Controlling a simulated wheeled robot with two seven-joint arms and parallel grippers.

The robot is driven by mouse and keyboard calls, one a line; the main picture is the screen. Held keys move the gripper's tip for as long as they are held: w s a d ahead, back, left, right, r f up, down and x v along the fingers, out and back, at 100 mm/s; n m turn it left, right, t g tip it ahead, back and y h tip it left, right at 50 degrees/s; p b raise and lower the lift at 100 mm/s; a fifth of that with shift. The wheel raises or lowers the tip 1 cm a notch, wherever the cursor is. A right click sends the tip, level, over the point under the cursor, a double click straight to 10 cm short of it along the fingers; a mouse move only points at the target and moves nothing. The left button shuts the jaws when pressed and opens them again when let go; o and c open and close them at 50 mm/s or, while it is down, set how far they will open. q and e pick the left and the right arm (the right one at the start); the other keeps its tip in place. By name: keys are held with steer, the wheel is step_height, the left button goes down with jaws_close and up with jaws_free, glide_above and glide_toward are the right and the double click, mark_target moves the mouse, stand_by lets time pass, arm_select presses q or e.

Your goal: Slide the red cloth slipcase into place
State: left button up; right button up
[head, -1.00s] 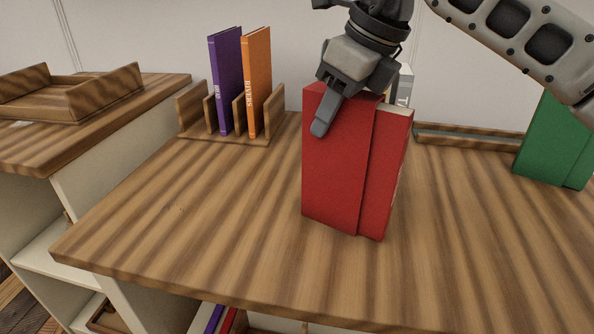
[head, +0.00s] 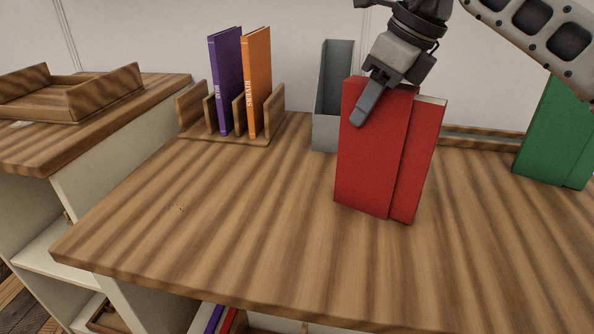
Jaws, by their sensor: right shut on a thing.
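The red cloth slipcase (head: 368,160) is upright in the head view, right of the middle, with a red book (head: 419,165) partly out of its right side. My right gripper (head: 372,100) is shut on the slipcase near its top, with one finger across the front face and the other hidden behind. I cannot tell whether the slipcase touches the table. A grey open-fronted holder (head: 325,131) stands behind it to the left, partly hidden. My left gripper is not in view.
A wooden rack (head: 191,110) holds a purple book (head: 226,85) and an orange book (head: 257,85). A green case (head: 550,140) stands at the right, near a low wooden ledge (head: 480,143) at the back. A wooden tray (head: 105,90) lies on the left counter. The table's left front is clear.

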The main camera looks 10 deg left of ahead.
steer(key=w+d, duration=0.5)
steer(key=shift+d, duration=0.25)
stand_by(0.5)
steer(key=shift+r, duration=0.1)
steer(key=o, duration=1.4)
steer(key=p+v, duration=0.5)
steer(key=v, duration=0.2)
steer(key=shift+p, duration=0.3)
steer(key=o, duration=0.5)
steer(key=shift+o, duration=0.2)
